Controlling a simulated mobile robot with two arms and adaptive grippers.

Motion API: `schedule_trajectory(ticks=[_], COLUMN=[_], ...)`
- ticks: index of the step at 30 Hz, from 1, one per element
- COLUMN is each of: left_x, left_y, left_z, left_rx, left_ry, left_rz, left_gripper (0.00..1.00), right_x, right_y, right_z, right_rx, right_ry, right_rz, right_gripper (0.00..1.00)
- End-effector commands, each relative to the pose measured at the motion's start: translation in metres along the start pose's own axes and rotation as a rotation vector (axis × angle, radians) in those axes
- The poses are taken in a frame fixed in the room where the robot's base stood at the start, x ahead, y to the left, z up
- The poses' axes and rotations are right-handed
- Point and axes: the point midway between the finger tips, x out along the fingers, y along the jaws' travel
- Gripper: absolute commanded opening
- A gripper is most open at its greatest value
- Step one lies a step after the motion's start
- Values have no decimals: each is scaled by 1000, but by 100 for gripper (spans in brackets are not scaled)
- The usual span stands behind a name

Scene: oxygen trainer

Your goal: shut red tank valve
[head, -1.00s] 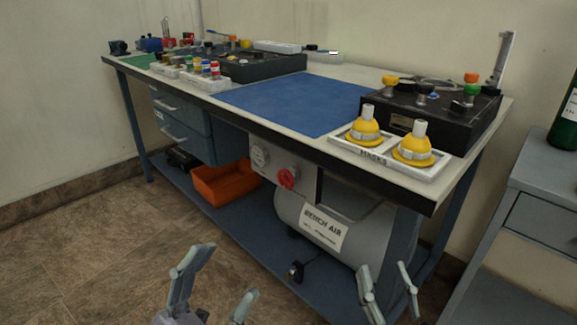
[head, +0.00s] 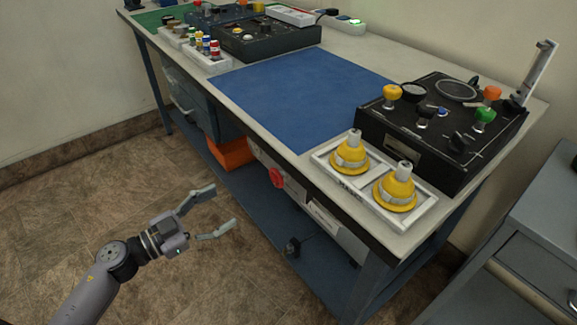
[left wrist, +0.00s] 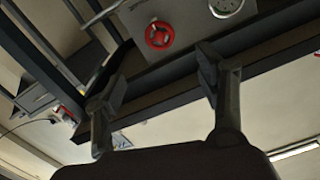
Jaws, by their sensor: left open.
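A red valve handwheel (head: 277,177) sits on a grey panel under the front edge of the bench. It also shows in the left wrist view (left wrist: 159,34), on the panel beside a round gauge (left wrist: 226,6). My left gripper (head: 215,211) is open and empty over the floor, to the left of and below the red valve in the head view, and apart from it. In the left wrist view the fingers (left wrist: 157,82) are spread, with the red valve showing beyond them. My right gripper is out of view. The tank under the bench is mostly hidden by the bench top.
The bench carries a blue mat (head: 300,95), a tray with two yellow masks (head: 397,190) and a black control box (head: 440,130). An orange bin (head: 229,153) is on the lower shelf. A grey cabinet (head: 540,240) stands at right. The floor in front is clear.

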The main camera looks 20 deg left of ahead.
Motion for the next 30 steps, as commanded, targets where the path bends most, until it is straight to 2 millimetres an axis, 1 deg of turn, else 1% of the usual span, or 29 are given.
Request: schedule_trajectory(ticks=[5, 15, 21, 25, 30], left_x=[28, 103, 142, 158, 168], left_y=[0, 0, 0, 0, 1], left_z=[-1, -2, -2, -1, -1], left_rx=[3, 2, 1, 0, 1], left_ry=[7, 8, 8, 6, 4], left_rz=[0, -1, -1, -1, 0], left_gripper=[65, 65, 65, 65, 65], right_x=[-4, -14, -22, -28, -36], right_y=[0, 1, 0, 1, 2], right_z=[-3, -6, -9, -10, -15], right_rx=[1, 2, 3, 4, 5], right_ry=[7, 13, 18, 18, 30], right_rz=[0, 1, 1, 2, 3], right_gripper=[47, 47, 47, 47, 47])
